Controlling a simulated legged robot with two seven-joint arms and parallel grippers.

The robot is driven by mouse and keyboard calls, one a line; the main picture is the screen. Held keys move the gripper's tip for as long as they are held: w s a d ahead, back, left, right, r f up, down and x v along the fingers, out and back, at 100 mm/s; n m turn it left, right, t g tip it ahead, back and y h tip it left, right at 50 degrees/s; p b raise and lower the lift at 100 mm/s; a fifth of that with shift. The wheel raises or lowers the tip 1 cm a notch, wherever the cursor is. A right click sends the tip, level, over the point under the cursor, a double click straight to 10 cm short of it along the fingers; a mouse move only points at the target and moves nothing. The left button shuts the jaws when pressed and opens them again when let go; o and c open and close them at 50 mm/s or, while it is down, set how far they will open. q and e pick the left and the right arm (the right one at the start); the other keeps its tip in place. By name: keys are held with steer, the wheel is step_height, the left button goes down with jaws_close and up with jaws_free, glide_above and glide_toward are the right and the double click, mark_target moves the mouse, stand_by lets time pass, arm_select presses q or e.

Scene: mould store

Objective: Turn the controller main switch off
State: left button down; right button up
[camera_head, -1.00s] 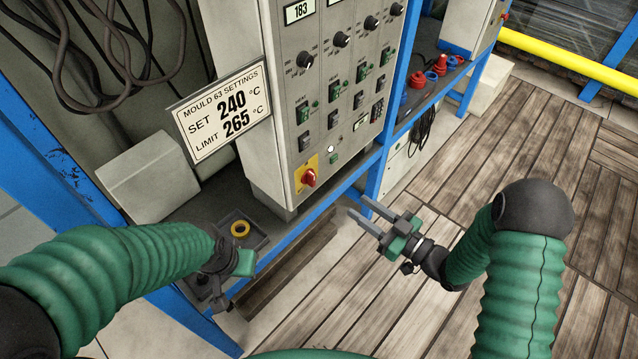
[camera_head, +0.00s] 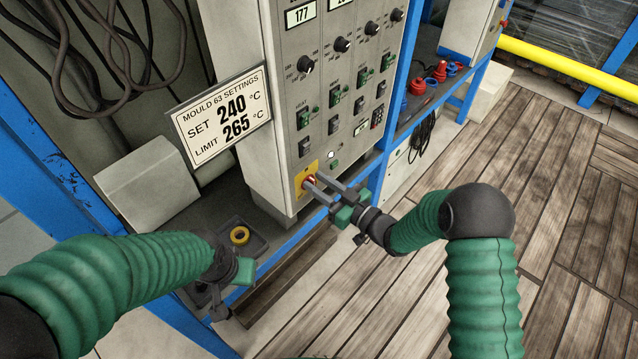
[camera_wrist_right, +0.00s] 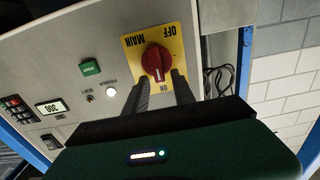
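The main switch is a red knob (camera_head: 310,181) on a yellow plate (camera_head: 300,176) at the lower left corner of the grey control panel. In the right wrist view the red knob (camera_wrist_right: 155,63) sits on the yellow plate (camera_wrist_right: 130,42) marked MAIN, OFF and ON. Its white mark appears to face the ON side. My right gripper (camera_head: 313,181) is at the switch with its fingers apart. In the wrist view its open fingers (camera_wrist_right: 162,84) reach up to the knob; contact is unclear. My left gripper (camera_head: 220,296) hangs low at left over the shelf, its fingers hard to make out.
A sign (camera_head: 222,114) reads SET 240, LIMIT 265. A lit white lamp (camera_head: 331,154) and green button (camera_head: 334,165) are close to the switch. A yellow ring (camera_head: 239,236) lies in a dark tray (camera_head: 262,247). A blue post (camera_head: 398,98) stands right of the panel.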

jaws_close()
steer(key=shift+n, duration=0.3)
steer(key=f+n+b, duration=0.1)
steer(key=n+b, duration=0.4)
steer(key=s+a+n+b, duration=0.1)
steer(key=n+b, duration=0.3)
steer(key=n, duration=0.1)
steer(key=s+f+n+b, duration=0.1)
steer(key=n+b, duration=0.4)
steer(key=shift+a+f+b, duration=0.25)
steer(key=shift+f+b, duration=0.05)
steer(key=shift+s+f+n+b, duration=0.1)
steer(key=shift+f+n+b, duration=0.1)
steer(key=shift+n+b, duration=1.15)
